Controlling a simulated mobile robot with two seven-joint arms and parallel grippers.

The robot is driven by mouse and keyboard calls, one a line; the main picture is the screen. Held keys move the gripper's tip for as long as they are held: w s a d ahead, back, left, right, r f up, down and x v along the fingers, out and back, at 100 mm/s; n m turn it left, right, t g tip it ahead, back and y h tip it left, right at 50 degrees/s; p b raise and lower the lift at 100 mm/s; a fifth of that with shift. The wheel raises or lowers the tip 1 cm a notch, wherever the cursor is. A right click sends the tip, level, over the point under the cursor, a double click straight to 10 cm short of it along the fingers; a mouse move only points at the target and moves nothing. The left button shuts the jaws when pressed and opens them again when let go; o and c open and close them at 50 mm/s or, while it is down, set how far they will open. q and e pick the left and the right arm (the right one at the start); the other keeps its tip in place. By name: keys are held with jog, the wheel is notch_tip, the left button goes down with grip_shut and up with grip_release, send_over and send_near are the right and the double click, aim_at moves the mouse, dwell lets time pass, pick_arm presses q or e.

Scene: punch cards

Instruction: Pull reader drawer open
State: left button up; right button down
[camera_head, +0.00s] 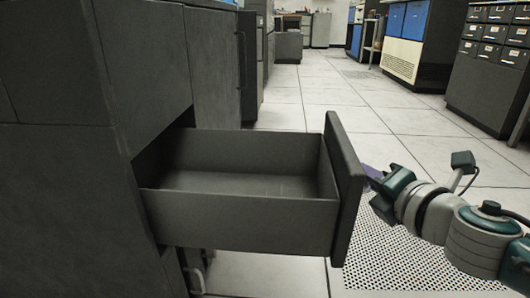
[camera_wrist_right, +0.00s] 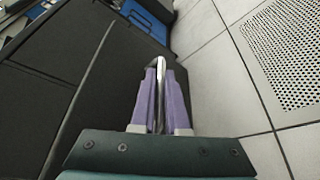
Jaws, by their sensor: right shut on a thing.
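The reader drawer (camera_head: 245,218) is a dark grey box drawer that stands well out of its dark cabinet (camera_head: 62,195) in the head view. Its inside is empty. Its front panel (camera_head: 345,190) faces right, toward my right arm. My right gripper (camera_head: 370,180) is at the outer side of that panel. In the right wrist view, the purple fingers of my right gripper (camera_wrist_right: 160,95) are shut on a pale metal handle (camera_wrist_right: 160,66) on the drawer front. The head view hides the handle behind the panel. My left gripper is not in view.
A perforated floor tile (camera_head: 410,250) lies under my right arm. The light tiled floor (camera_head: 320,100) is open beyond the drawer. More cabinets (camera_head: 490,65) stand at the back right, and a blue and cream unit (camera_head: 403,45) stands farther back.

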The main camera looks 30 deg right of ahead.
jog(key=c, duration=1.2)
grip_release()
jog(key=shift+s+a+r, duration=0.1)
jog(key=shift+s, duration=0.15)
jog(key=p+v, duration=0.1)
jog(key=v, duration=0.8)
jog(key=shift+s, duration=0.15)
jog(key=shift+p, duration=0.3)
